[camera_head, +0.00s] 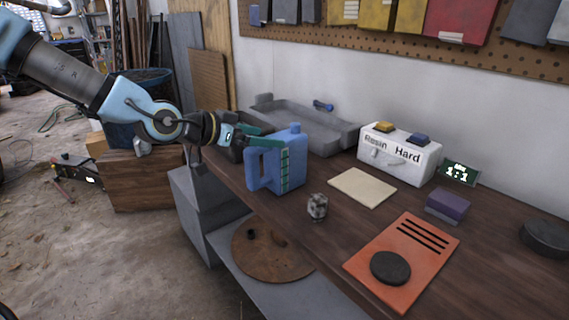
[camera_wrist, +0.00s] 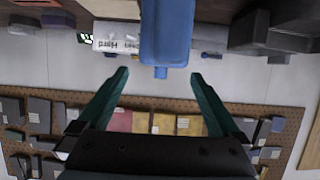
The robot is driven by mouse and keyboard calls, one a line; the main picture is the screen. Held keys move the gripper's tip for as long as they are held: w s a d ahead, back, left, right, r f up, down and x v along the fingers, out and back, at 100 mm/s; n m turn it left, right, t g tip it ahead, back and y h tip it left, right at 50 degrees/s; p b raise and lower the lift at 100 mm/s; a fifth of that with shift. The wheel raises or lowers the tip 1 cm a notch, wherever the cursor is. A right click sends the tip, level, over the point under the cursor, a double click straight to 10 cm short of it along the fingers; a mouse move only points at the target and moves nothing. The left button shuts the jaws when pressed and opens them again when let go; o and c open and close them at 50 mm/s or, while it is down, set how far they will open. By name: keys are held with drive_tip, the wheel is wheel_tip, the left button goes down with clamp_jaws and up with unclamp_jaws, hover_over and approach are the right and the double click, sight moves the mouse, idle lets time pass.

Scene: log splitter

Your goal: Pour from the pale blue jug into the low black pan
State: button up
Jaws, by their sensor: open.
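The blue jug (camera_head: 277,168) stands upright near the front edge of the workbench, its handle toward the left and its spout on top. My gripper (camera_head: 262,138) is open at the jug's upper part, coming from the left. In the wrist view the jug (camera_wrist: 167,32) shows upside down, just beyond and between the spread teal fingers (camera_wrist: 158,76), with gaps on both sides. A low black round vessel (camera_head: 546,238), probably the pan, sits at the right edge of the bench; its inside is hard to make out.
A grey tray (camera_head: 335,143) lies behind the jug. A small speckled cup (camera_head: 317,206), a beige pad (camera_head: 361,187), a white box (camera_head: 400,157), a purple block (camera_head: 447,206) and an orange board (camera_head: 410,255) with a black disc lie between the jug and the black vessel.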

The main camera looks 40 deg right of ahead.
sight(280, 137)
drive_tip(key=p+x, duration=0.1)
drive_tip(key=x, duration=0.5)
drive_tip(key=shift+w+d, duration=0.1)
drive_tip(key=shift+d, duration=0.15)
drive_tip(key=shift+d+f, duration=0.25)
drive_tip(key=shift+d, duration=0.1)
clamp_jaws()
idle(0.5)
